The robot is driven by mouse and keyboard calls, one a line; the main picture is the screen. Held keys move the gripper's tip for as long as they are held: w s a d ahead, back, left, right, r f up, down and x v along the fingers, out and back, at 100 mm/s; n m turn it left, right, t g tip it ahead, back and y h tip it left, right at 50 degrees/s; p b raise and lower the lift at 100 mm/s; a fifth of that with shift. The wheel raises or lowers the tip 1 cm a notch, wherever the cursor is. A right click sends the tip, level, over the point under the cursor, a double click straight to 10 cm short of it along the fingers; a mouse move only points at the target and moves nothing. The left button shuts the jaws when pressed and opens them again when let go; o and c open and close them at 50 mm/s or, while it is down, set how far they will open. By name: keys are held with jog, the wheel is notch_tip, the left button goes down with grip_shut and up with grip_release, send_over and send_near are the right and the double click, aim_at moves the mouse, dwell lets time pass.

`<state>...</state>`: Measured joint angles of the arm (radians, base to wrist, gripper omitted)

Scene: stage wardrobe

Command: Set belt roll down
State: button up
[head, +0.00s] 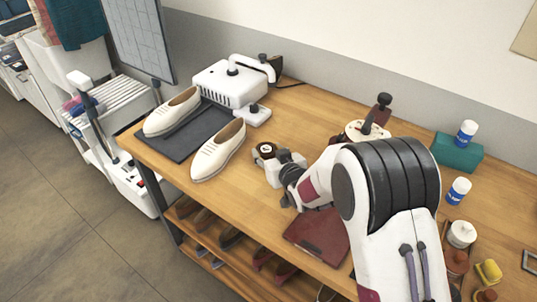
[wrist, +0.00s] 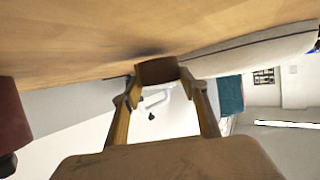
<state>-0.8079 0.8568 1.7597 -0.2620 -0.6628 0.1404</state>
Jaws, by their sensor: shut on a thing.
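The belt roll (head: 266,148) is a small dark brown coil, seen in the head view near the middle of the wooden table (head: 215,187). In the wrist view the brown roll (wrist: 157,70) sits between the two fingertips. My gripper (head: 267,155) is shut on it, with the arm reaching in from the right. In the wrist view my gripper (wrist: 158,78) has a finger on each side of the roll. The tabletop fills the top of that view, very close to the roll, with a shadow beside it. I cannot tell whether they touch.
A cream shoe (head: 218,152) lies left of the roll; another (head: 172,112) rests on a dark mat (head: 190,142). A white machine (head: 232,85) stands behind. A dark red board (head: 318,236) lies at the front edge. A white round stand (head: 367,131) is behind my arm.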

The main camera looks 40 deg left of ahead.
jog(key=shift+f, duration=0.55)
jog(key=shift+f, duration=0.1)
jog(key=o, duration=1.1)
jog(key=shift+o, duration=0.2)
jog(key=shift+s+d+r, duration=0.25)
jog(key=shift+d+r, duration=0.1)
jog(key=shift+d, duration=0.05)
jog(key=shift+v, duration=5.45)
